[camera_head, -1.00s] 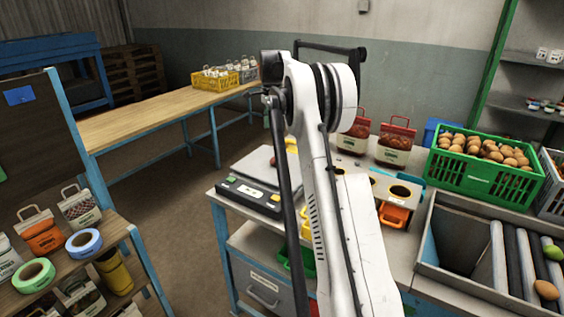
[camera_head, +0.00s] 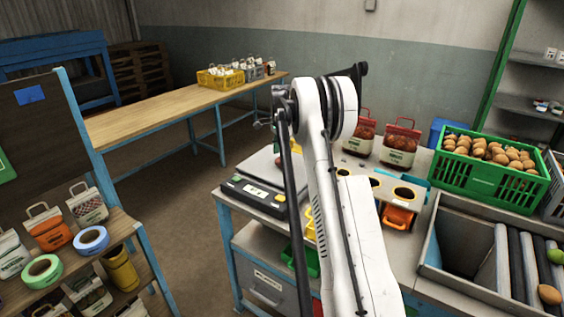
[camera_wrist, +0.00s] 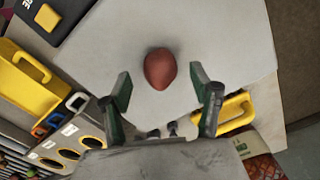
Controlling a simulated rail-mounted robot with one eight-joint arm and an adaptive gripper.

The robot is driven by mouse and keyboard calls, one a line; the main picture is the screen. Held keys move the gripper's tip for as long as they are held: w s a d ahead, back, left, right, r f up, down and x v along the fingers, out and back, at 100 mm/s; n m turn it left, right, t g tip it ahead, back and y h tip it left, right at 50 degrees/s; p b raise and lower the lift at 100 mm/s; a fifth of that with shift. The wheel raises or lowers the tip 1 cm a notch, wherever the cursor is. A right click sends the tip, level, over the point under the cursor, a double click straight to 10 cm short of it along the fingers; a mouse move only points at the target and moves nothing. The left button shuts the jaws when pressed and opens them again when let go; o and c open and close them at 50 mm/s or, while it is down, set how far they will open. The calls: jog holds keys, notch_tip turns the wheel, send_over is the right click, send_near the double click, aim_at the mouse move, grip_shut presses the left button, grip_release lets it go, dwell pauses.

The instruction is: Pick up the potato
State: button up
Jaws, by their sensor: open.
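A reddish-brown potato (camera_wrist: 160,68) lies on the pale flat plate of the scale (camera_wrist: 215,40) in the wrist view. My gripper (camera_wrist: 161,86) is open, with one dark green finger to the left of the potato and one to the right. The potato shows just beyond the gap between the fingertips, and nothing is held. I cannot tell the exact height of the fingers above the plate.
A yellow handled item (camera_wrist: 237,110) lies close to the right finger. A yellow bin (camera_wrist: 28,80) is on the left. In the head view, red-topped sacks (camera_head: 400,145), a green crate (camera_head: 480,182) of brown produce and a roller conveyor (camera_head: 515,265) stand to the right.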

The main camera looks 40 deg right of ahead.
jog(key=shift+f, duration=1.4)
jog(key=shift+c, duration=0.2)
jog(key=c, duration=1.3)
jog(key=shift+r, duration=0.1)
jog(key=shift+c, duration=0.2)
